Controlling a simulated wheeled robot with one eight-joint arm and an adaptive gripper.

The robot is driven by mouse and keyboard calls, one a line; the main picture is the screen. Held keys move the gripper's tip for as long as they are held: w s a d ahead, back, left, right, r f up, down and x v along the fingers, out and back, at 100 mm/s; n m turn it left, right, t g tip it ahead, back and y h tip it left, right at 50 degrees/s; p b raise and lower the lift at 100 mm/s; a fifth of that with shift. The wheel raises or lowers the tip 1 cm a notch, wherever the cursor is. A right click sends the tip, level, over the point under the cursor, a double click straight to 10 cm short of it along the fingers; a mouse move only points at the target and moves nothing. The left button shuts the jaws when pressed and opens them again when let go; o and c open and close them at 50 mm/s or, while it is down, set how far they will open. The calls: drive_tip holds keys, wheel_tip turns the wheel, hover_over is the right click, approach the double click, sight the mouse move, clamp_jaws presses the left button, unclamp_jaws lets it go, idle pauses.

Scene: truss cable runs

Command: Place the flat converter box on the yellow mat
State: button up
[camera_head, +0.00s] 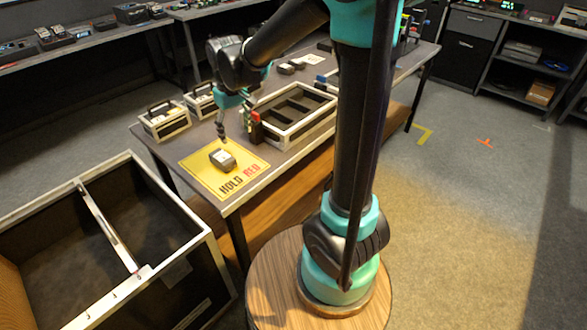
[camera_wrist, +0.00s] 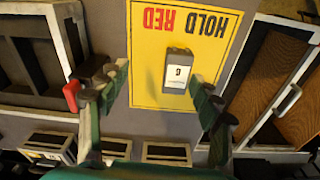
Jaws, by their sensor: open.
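The yellow mat (camera_head: 206,178) with the words HOLD RED lies on the near left end of the table. A small dark box with a pale label (camera_head: 222,159), which looks like the flat converter box, rests on the mat. In the wrist view the box (camera_wrist: 178,70) lies on the mat (camera_wrist: 150,50), between and beyond my fingertips. My gripper (camera_head: 228,128) is above the far side of the mat, apart from the box. In the wrist view my gripper (camera_wrist: 158,85) has its fingers spread wide with nothing between them.
A divided open case (camera_head: 290,115) stands on the table right of the mat, close to my gripper. Two small handled cases (camera_head: 165,122) stand behind the mat. A large open crate (camera_head: 195,290) stands on the floor at the left.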

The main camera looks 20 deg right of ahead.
drive_tip(key=s+d+f+m+t, duration=0.1)
drive_tip(key=s+d+f, duration=0.3)
drive_tip(key=s+d, duration=0.4)
drive_tip(key=s+d+f+m+t, duration=0.2)
drive_tip(key=s+d+f+m, duration=0.2)
drive_tip(key=s+d, duration=0.4)
drive_tip(key=shift+d+f+m, duration=0.2)
drive_tip(key=shift+d+m, duration=0.1)
drive_tip(key=shift+d, duration=0.4)
drive_tip(key=shift+s, duration=0.1)
